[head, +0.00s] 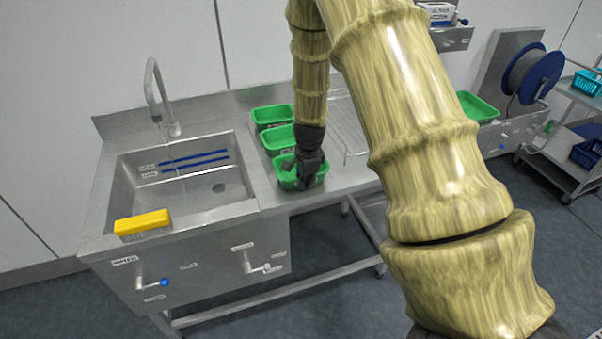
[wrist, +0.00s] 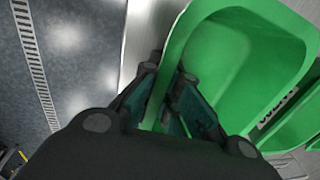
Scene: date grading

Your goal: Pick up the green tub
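Three green tubs stand in a row on the steel counter to the right of the sink. My gripper (head: 302,172) is down at the front green tub (head: 318,180). In the wrist view, my gripper (wrist: 168,80) has its fingers on either side of this tub's near wall, one outside and one inside the tub (wrist: 235,60). The fingers are drawn toward each other, but I cannot tell whether both press the wall. The tub looks empty and appears to rest on the counter. The middle tub (head: 278,138) and back tub (head: 272,115) are behind it.
A sink (head: 185,190) with a faucet (head: 160,95) lies left, with a yellow sponge-like block (head: 142,222) on its front edge. A wire rack (head: 345,128) is right of the tubs. Another green tub (head: 477,106) and a blue hose reel (head: 533,75) are farther right.

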